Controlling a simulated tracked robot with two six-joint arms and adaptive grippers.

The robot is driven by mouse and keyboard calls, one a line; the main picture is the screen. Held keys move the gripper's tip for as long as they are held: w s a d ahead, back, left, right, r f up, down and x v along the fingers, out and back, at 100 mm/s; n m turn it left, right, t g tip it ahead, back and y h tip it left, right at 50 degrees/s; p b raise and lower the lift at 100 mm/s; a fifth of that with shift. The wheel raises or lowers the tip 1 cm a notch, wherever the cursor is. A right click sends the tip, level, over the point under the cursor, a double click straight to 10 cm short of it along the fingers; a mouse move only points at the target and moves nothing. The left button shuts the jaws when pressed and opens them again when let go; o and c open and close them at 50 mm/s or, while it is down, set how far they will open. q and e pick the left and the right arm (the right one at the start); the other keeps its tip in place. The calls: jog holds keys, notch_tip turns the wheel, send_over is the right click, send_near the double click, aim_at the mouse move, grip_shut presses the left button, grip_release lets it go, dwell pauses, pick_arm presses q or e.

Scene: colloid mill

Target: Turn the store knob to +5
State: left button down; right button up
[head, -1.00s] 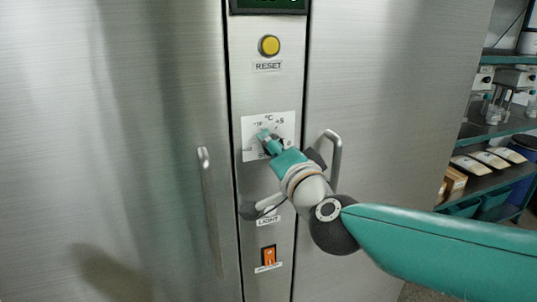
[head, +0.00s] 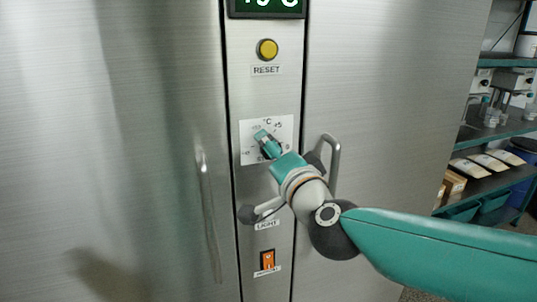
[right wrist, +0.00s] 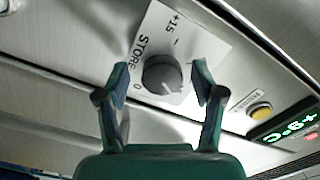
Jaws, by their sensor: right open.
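The store knob (right wrist: 162,75) is a round dark grey knob on a white dial plate (head: 284,130) with °C and +5 printed on it in the head view. In the right wrist view the plate shows STORE, 0 and +15, and a pale mark shows on the knob's lower edge. My right gripper (head: 265,142) is at the plate and hides most of the knob in the head view. In the right wrist view its two fingers are apart, one on each side of the knob, with gaps between. My left gripper is not in view.
Above the dial are a yellow RESET button (head: 267,49) and a green-lit display (head: 267,7), partly cut off. Below it is an orange switch (head: 267,260). Door handles (head: 207,205) (head: 334,160) flank the narrow panel; the right one is close to my right wrist.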

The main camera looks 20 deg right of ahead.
jog(key=s, duration=1.2)
jog(key=shift+d, duration=0.15)
jog(key=shift+w, duration=0.1)
